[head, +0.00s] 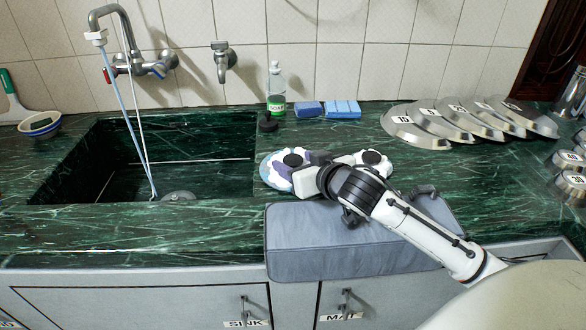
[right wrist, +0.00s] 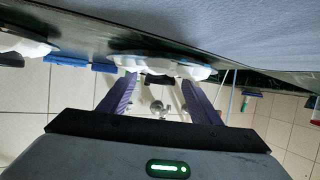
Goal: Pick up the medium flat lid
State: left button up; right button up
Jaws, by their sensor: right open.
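Two round lid-like pieces with scalloped white edges and dark knobs lie on the green counter. The left one (head: 270,168) is bluish and partly hidden by my right gripper (head: 288,172); the other (head: 374,158) lies right of it, behind my arm. In the right wrist view, which is upside down, my right gripper (right wrist: 160,92) is open. Its purple fingers reach to a white-edged piece (right wrist: 135,62), with a dark knob between them; I cannot tell whether they touch it. No label shows which piece is the medium flat lid. My left gripper is not in view.
The sink (head: 75,165) with its faucet (head: 115,35) is at left. A soap bottle (head: 276,88) and blue sponges (head: 342,109) stand behind. Several numbered metal lids (head: 415,135) overlap at back right. A grey padded block (head: 330,255) lies at the counter's front edge, under my arm.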

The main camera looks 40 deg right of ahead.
jog(key=c, duration=1.1)
